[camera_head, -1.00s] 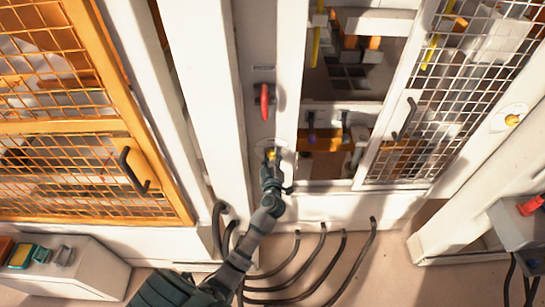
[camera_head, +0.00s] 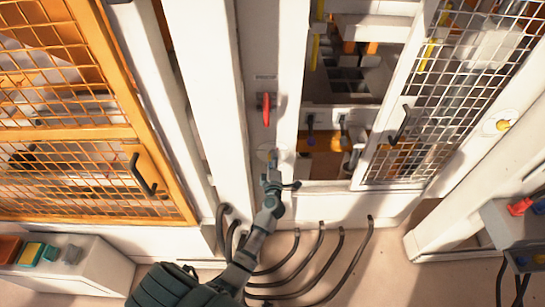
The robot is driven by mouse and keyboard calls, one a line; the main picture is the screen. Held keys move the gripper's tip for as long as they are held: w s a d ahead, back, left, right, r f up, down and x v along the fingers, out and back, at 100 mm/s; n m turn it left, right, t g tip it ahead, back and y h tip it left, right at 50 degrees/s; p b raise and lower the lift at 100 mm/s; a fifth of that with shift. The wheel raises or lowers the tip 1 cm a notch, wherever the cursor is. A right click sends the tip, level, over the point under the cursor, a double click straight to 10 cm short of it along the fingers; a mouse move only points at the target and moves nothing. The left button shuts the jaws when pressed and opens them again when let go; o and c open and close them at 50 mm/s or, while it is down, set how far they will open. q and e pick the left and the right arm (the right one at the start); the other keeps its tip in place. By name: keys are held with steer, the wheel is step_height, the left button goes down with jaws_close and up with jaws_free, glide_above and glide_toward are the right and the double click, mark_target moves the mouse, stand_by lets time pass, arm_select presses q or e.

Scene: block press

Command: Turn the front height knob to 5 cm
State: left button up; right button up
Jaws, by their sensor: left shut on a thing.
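The front height knob (camera_head: 273,155) is a small yellow knob on a pale round dial, low on the white post in the middle of the view. My left gripper (camera_head: 272,165) is shut on it, reaching up from below. The fingers cover most of the knob, so its pointer and any scale reading cannot be made out. My right gripper is not in view.
A red handle (camera_head: 266,109) sits just above the knob on the same post. Another yellow knob (camera_head: 503,125) is on the right post. A mesh door (camera_head: 440,95) stands right, an orange mesh guard (camera_head: 85,150) left. Black cables (camera_head: 330,262) cross the floor.

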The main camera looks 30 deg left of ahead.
arm_select(q)
steer(key=shift+s+d+f+n+p, duration=0.1)
steer(key=shift+f+n+p, duration=0.15)
steer(key=shift+n, duration=1.25)
steer(key=shift+f+n+p, duration=0.2)
steer(key=shift+n, duration=1.6)
steer(key=o, duration=1.2)
steer(key=shift+c, duration=0.2)
steer(key=shift+r, duration=0.2)
